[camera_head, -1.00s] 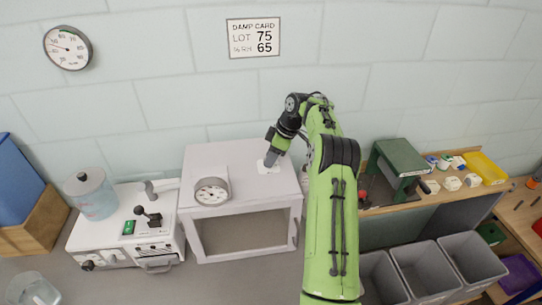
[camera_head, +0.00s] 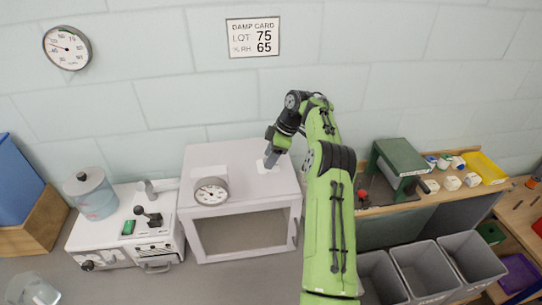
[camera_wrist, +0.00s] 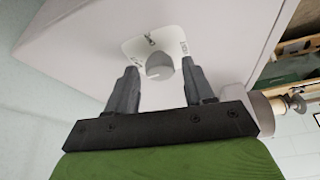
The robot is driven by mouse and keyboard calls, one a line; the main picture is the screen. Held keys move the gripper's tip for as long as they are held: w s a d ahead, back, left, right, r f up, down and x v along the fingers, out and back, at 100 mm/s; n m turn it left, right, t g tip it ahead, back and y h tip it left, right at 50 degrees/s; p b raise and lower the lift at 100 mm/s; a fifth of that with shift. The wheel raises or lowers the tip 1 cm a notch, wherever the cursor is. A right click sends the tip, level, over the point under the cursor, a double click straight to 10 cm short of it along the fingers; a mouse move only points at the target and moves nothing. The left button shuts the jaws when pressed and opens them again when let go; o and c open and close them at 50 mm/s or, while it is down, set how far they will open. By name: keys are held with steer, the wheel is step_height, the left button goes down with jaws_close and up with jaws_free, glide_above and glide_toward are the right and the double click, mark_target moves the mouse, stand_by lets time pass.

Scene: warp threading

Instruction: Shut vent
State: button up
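A pale cabinet (camera_head: 240,222) with a dark front window stands against the wall. On its top at the right is a small white plate (camera_head: 268,170), with my gripper (camera_head: 271,158) right over it. In the wrist view the plate (camera_wrist: 141,46) carries small dark markings too small to read surely. The fingers are apart, with gaps showing on both sides of the cap. The head view hides the cap behind the gripper.
A round dial gauge (camera_head: 211,191) stands at the cabinet's front left. A white machine with a lever (camera_head: 148,220) and a clear jar (camera_head: 91,195) are left of it. A green press (camera_head: 400,157) and grey bins (camera_head: 441,268) lie right of my arm.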

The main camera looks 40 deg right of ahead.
steer(key=shift+o, duration=0.3)
steer(key=v, duration=0.7)
steer(key=shift+r, duration=0.25)
